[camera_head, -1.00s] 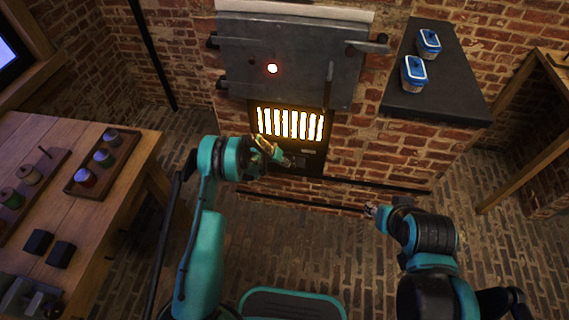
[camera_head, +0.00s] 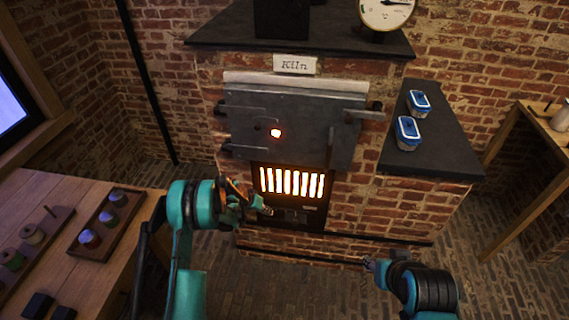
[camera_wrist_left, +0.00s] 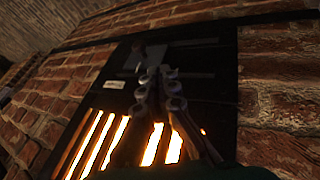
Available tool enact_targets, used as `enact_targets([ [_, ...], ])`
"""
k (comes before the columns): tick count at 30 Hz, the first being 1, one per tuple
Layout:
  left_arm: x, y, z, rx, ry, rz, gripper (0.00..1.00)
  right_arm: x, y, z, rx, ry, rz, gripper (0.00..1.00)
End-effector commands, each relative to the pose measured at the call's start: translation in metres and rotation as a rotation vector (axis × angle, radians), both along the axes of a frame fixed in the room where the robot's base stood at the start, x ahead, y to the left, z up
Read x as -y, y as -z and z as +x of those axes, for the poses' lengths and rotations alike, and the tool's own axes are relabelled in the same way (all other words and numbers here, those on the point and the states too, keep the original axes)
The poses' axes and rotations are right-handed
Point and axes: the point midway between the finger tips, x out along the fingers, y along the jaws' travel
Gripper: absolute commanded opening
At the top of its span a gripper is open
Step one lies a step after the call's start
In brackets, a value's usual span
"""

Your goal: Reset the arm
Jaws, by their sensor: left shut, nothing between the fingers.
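My left arm comes in from the left in the head view. Its gripper (camera_head: 265,209) is in front of the kiln's lower opening, below and left of the glowing grate (camera_head: 292,183). In the left wrist view the gripper's fingers (camera_wrist_left: 159,88) are together with nothing between them, with the grate bars (camera_wrist_left: 100,140) behind. My right gripper (camera_head: 370,264) is low at the right of the kiln front, small and dark; its jaw state is unclear.
Two blue-lidded jars (camera_head: 408,132) stand on the dark side counter (camera_head: 440,155). A gauge (camera_head: 387,12) sits on top.

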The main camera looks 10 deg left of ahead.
Motion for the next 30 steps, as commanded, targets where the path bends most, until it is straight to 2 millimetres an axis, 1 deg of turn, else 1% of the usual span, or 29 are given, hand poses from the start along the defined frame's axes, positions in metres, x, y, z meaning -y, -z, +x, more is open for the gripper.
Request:
enact_targets([
  [4, 0.000, -0.001, 0.000, 0.000, 0.000, 0.001, 0.00, 0.000, 0.000, 0.000, 0.000, 0.000, 0.000, 0.40],
  [5, 0.000, -0.003, 0.000, 0.001, -0.001, 0.002, 0.00, 0.000, 0.000, 0.000, 0.000, 0.000, 0.000, 0.40],
  [7, 0.000, -0.015, 0.000, 0.003, -0.006, 0.008, 0.00, 0.000, 0.000, 0.000, 0.000, 0.000, 0.000, 0.40],
  [8, 0.000, -0.023, 0.000, 0.005, -0.008, 0.013, 0.00, 0.000, 0.000, 0.000, 0.000, 0.000, 0.000, 0.40],
  [11, -0.001, -0.062, -0.004, 0.009, -0.025, 0.036, 0.00, 0.000, 0.000, 0.000, 0.000, 0.000, 0.000, 0.40],
  [12, -0.001, -0.081, -0.007, 0.012, -0.033, 0.047, 0.00, 0.000, 0.000, 0.000, 0.000, 0.000, 0.000, 0.40],
  [14, -0.001, -0.111, -0.014, 0.019, -0.045, 0.067, 0.00, 0.000, 0.000, 0.000, 0.000, 0.000, 0.000, 0.40],
  [15, -0.001, -0.130, -0.021, 0.022, -0.054, 0.080, 0.00, 0.000, 0.000, 0.000, 0.000, 0.000, 0.000, 0.40],
  [17, -0.001, -0.158, -0.031, 0.031, -0.068, 0.100, 0.00, 0.000, 0.000, 0.000, 0.000, 0.000, 0.000, 0.40],
  [18, -0.001, -0.175, -0.039, 0.035, -0.076, 0.114, 0.00, 0.000, 0.000, 0.000, 0.000, 0.000, 0.000, 0.40],
  [20, -0.001, -0.200, -0.053, 0.043, -0.090, 0.131, 0.00, 0.000, 0.000, 0.000, 0.000, 0.000, 0.000, 0.40],
  [21, -0.001, -0.216, -0.063, 0.050, -0.097, 0.144, 0.00, 0.000, 0.000, 0.000, 0.000, 0.000, 0.000, 0.40],
  [23, -0.001, -0.238, -0.080, 0.058, -0.109, 0.162, 0.00, 0.000, 0.000, 0.000, 0.000, 0.000, 0.000, 0.40],
  [24, -0.001, -0.251, -0.091, 0.065, -0.117, 0.173, 0.00, 0.000, 0.000, 0.000, 0.000, 0.000, 0.000, 0.40],
  [26, -0.002, -0.270, -0.110, 0.075, -0.130, 0.192, 0.00, 0.000, 0.000, 0.000, 0.000, 0.000, 0.000, 0.40],
  [27, -0.002, -0.281, -0.123, 0.082, -0.138, 0.203, 0.00, 0.000, 0.000, 0.000, 0.000, 0.000, 0.000, 0.40],
  [29, -0.002, -0.296, -0.144, 0.094, -0.148, 0.220, 0.00, 0.000, 0.000, 0.000, 0.000, 0.000, 0.000, 0.40],
  [30, -0.003, -0.305, -0.158, 0.102, -0.156, 0.232, 0.00, 0.000, 0.000, 0.000, 0.000, 0.000, 0.000, 0.40],
])
